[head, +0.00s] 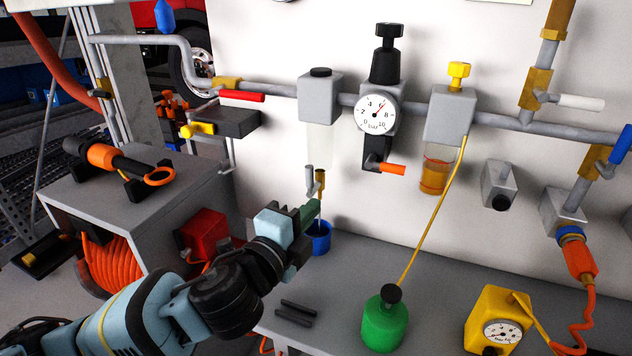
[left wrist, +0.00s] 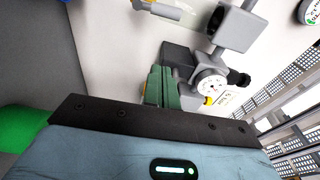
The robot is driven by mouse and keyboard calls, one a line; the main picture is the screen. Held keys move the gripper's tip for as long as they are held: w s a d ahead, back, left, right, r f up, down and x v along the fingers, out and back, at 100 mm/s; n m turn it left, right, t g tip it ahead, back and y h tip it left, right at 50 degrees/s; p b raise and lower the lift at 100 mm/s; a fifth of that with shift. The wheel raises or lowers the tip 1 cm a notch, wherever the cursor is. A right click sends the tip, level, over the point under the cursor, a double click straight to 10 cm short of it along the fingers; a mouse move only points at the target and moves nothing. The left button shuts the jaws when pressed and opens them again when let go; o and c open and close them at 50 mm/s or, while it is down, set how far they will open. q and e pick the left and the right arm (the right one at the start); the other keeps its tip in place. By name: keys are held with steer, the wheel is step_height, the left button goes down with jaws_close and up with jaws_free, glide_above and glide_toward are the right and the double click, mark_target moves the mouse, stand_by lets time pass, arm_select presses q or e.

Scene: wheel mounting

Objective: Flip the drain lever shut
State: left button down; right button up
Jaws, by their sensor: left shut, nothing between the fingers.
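The drain lever (head: 310,181) is a small grey handle beside the brass drain fitting (head: 321,180), under the clear filter bowl (head: 320,146) on the wall. The handle looks roughly upright in the head view. My left gripper (head: 313,212) has green fingers, which also show in the left wrist view (left wrist: 161,88). It is shut and empty, just below the lever and fitting in the head view. I cannot tell whether it touches them. A blue cup (head: 320,240) stands under the drain, partly hidden behind the gripper. My right gripper is not in view.
A pressure gauge (head: 376,114) with an orange lever (head: 391,169) is right of the bowl. A red-handled valve (head: 242,95) is on the pipe to the left. A green bottle (head: 385,318) and a yellow gauge box (head: 497,318) stand on the bench (head: 345,290).

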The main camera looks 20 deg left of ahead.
arm_select(q)
steer(key=w+a, duration=0.2)
steer(key=w, duration=0.7)
stand_by(0.4)
steer(key=shift+w+a, duration=0.1)
